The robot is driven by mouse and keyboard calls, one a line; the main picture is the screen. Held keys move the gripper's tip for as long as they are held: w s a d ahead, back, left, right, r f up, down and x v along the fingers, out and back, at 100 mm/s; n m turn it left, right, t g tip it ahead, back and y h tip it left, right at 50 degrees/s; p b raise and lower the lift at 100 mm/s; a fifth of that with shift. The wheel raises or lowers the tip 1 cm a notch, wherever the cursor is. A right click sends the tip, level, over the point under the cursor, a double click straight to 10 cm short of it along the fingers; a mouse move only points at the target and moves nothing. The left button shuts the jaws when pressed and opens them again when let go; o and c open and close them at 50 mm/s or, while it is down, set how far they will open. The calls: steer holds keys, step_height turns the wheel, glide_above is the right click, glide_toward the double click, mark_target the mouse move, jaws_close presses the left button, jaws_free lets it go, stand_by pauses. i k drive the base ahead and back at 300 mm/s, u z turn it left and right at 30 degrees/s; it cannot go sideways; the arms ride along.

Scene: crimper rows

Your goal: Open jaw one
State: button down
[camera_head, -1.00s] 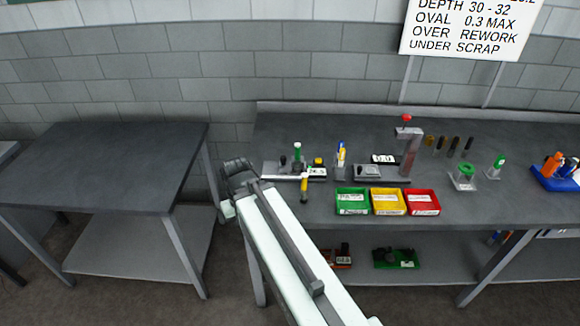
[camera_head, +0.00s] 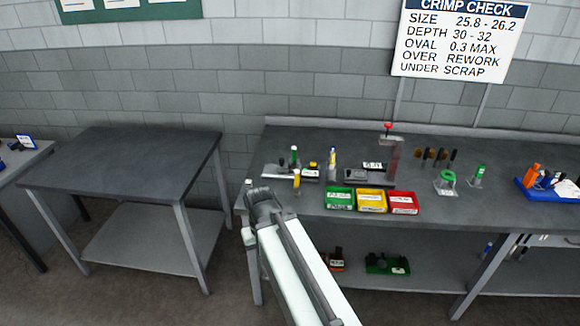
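My arm rises from the lower middle, and its dark end (camera_head: 263,203) is in front of the bench's left front edge. The gripper's fingers cannot be made out, so open or shut does not show. A low fixture (camera_head: 271,171) with green-topped and yellow-topped parts stands on the bench just beyond the arm end. Beside it are an upright yellow-and-blue tool (camera_head: 332,160) and a grey post press with a red knob (camera_head: 388,127). Several dark-handled tools (camera_head: 441,158) stand behind to the right. Which part is jaw one cannot be told at this size.
Green (camera_head: 340,199), yellow (camera_head: 371,201) and red (camera_head: 404,203) bins line the bench's (camera_head: 470,205) front edge. A blue tray (camera_head: 537,194) is at the right. An empty grey table (camera_head: 120,165) stands left, across a gap. A crimp-check sign (camera_head: 460,40) hangs above.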

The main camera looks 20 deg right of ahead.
mark_target(284, 168)
steer(key=z, duration=0.45)
steer(key=i, duration=1.05)
steer(key=u, duration=2.6)
steer(key=k, duration=0.75)
steer(key=z, duration=1.2)
steer(key=i, duration=0.45)
